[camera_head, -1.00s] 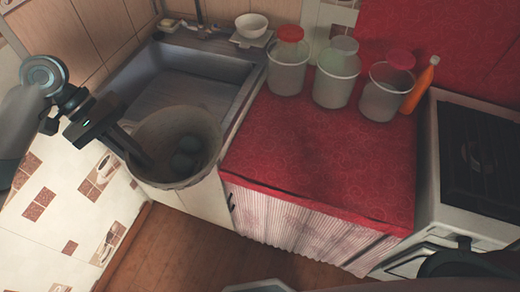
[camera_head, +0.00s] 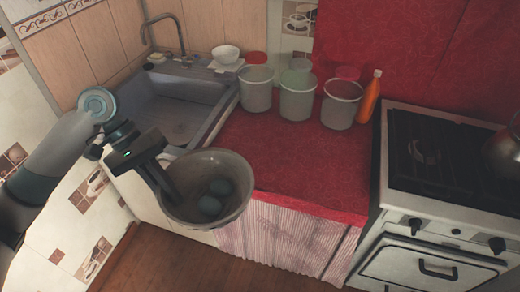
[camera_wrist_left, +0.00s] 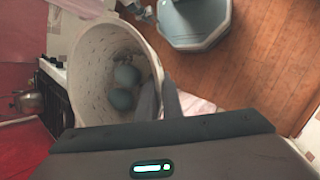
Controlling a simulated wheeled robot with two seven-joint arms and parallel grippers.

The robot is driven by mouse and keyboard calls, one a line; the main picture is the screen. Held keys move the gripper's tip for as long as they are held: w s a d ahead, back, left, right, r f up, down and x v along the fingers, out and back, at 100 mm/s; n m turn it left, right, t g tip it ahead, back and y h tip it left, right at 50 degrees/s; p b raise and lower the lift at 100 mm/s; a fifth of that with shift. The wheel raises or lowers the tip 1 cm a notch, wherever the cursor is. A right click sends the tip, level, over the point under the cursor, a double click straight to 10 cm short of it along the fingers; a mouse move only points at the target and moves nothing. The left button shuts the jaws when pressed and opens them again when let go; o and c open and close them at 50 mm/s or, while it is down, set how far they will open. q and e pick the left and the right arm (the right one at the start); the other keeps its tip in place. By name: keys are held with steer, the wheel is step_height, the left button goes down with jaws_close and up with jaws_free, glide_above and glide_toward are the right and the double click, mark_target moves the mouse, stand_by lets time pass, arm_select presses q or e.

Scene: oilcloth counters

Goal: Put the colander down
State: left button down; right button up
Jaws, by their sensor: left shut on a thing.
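The colander (camera_head: 238,168) is a round, pale grey-beige bowl with several blue-green round things (camera_head: 215,196) inside. My left gripper (camera_head: 172,190) is shut on its left wall. It holds the colander in front of the sink and the left front edge of the red counter, apparently above their level. In the left wrist view the colander (camera_wrist_left: 85,75) hangs tilted beyond the gripper, with the round things (camera_wrist_left: 121,90) against its inner wall. The fingertips are partly hidden by the colander. My right gripper is not in view.
The red oilcloth counter (camera_head: 285,165) is clear in its middle and front. Three translucent buckets (camera_head: 297,98) and an orange bottle (camera_head: 370,97) stand along its back. The grey sink (camera_head: 175,110) is at left, with a white bowl (camera_head: 226,54) behind. A white stove (camera_head: 435,215) with a kettle (camera_head: 505,150) is at right.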

arm_select(q)
steer(key=shift+w, duration=0.1)
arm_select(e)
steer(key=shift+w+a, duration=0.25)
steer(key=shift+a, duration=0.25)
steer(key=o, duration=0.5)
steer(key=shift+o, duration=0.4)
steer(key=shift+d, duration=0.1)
arm_select(q)
steer(key=shift+w+d+f, duration=0.1)
steer(key=shift+w+d, duration=0.1)
steer(key=shift+w, duration=0.05)
steer(key=w+d+f+n+t+b, duration=0.1)
steer(key=w+d+f+n+t, duration=0.3)
steer(key=w+d+n, duration=0.3)
steer(key=w+d+f+n+t+b, duration=0.1)
steer(key=w+d+f+n+t, duration=0.3)
steer(key=w+d+n, duration=0.4)
steer(key=w+d, duration=0.7)
steer(key=d, duration=0.2)
steer(key=shift+w+d+y, duration=0.15)
steer(key=shift+w+y, duration=0.05)
steer(key=shift+y, duration=0.2)
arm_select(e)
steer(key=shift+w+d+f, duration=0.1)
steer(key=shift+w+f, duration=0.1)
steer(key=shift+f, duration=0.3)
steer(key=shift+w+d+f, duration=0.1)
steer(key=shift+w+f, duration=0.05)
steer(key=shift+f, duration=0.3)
